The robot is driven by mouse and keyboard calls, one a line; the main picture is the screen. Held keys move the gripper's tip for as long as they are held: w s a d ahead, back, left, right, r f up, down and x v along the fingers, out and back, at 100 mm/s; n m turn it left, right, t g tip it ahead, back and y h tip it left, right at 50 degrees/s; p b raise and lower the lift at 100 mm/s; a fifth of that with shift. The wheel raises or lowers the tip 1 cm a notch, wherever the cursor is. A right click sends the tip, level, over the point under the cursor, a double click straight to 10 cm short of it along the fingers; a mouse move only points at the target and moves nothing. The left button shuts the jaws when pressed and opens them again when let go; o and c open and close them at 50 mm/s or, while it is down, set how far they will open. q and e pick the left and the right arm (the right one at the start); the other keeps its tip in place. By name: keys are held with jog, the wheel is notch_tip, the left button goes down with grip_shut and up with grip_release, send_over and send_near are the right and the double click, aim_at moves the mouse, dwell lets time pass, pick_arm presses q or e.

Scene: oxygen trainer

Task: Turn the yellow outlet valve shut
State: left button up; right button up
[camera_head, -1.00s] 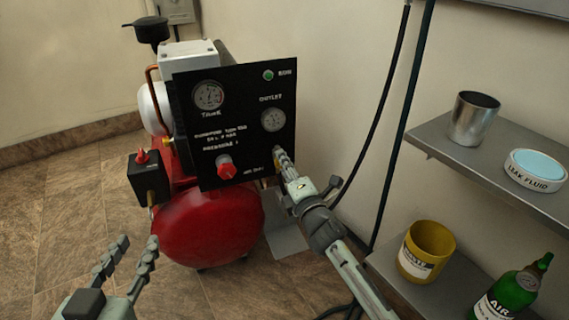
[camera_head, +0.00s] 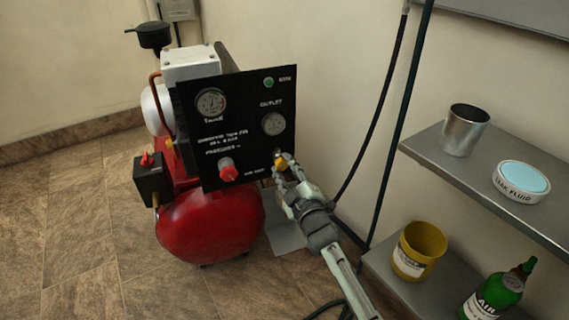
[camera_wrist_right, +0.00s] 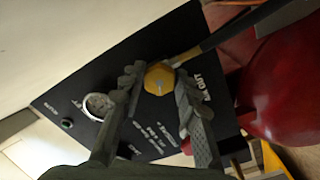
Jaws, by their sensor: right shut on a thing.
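The yellow outlet valve (camera_head: 281,163) sits at the lower right of the black panel (camera_head: 237,182), below the outlet gauge (camera_head: 273,123). My right gripper (camera_head: 284,165) is at the valve, in front of the panel, and partly covers it. In the right wrist view the yellow knob (camera_wrist_right: 159,78) lies between the two fingers of my right gripper (camera_wrist_right: 158,84), which is shut on it. How far the valve is turned cannot be told. My left gripper is not in view.
The red compressor tank (camera_head: 210,225) is below the panel, with a red knob (camera_head: 227,169) left of the valve. Shelves at right hold a metal cup (camera_head: 465,131), a leak fluid tub (camera_head: 520,181), a yellow pot (camera_head: 418,250) and a green bottle (camera_head: 497,293). A black hose (camera_head: 377,118) hangs at the wall.

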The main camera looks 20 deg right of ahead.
jog(key=shift+r+m, duration=0.1)
jog(key=shift+m, duration=0.4)
jog(key=m+p, duration=0.3)
jog(key=m, duration=0.4)
jog(key=shift+p, duration=0.35)
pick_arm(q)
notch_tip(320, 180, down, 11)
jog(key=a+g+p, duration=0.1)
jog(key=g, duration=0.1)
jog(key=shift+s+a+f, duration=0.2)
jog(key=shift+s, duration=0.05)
pick_arm(e)
jog(key=shift+a+m, duration=0.1)
jog(key=shift+m, duration=2.3)
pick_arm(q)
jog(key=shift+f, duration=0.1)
pick_arm(e)
jog(key=o, duration=1.2)
jog(key=shift+c, duration=0.2)
jog(key=s, duration=1.2)
jog(key=shift+d, duration=0.2)
